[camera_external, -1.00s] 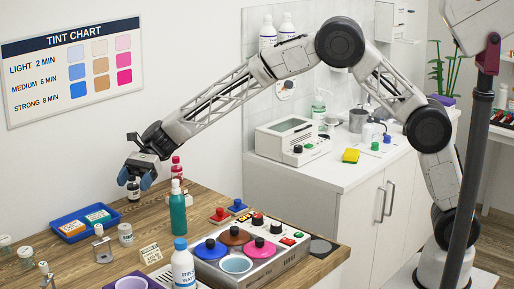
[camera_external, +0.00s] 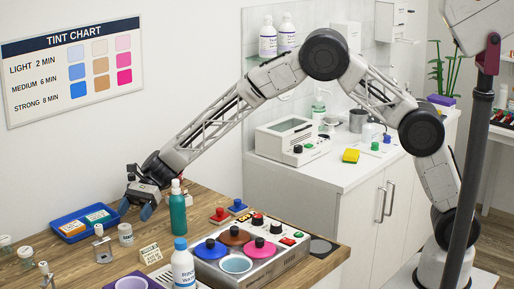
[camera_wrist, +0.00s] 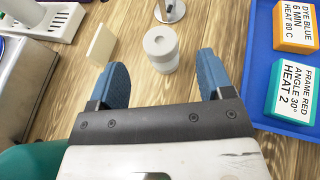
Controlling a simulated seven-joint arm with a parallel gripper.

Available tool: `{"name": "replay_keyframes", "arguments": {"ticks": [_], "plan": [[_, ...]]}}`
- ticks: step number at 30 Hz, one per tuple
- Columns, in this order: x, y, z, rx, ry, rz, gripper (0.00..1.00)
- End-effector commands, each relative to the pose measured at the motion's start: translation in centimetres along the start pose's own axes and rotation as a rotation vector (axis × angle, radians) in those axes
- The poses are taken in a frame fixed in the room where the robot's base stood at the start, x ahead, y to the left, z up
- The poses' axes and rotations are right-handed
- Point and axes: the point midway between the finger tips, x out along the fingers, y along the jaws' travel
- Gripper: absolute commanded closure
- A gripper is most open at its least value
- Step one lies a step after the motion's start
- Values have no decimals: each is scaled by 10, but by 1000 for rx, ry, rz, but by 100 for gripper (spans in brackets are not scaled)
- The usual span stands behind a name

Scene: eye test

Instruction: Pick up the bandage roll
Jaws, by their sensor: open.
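The bandage roll looks to be the short white cylinder (camera_external: 125,234) standing upright on the wooden counter, left of the teal bottle. In the wrist view the roll (camera_wrist: 160,50) shows a round hollow in its top and stands ahead, roughly centred between my fingers. My gripper (camera_external: 135,210) is above the counter, just above and behind the roll in the external view. Its two blue fingers are spread apart, with nothing between them; the open gripper (camera_wrist: 160,80) points toward the roll without visibly touching it.
A blue tray (camera_wrist: 258,105) with an orange box (camera_wrist: 297,25) and a teal box (camera_wrist: 292,92) lies close on the right in the wrist view. A metal stand (camera_external: 102,248), a small card (camera_external: 151,253) and a teal bottle (camera_external: 177,213) stand near the roll.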

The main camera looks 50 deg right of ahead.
Motion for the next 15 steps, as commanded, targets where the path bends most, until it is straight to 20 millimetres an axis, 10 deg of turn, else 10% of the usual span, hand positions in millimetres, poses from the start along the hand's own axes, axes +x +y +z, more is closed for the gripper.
{"name": "replay_keyframes", "arguments": {"ticks": [15], "plan": [[10, 0, 0, 0, 0, 1, 26]]}}
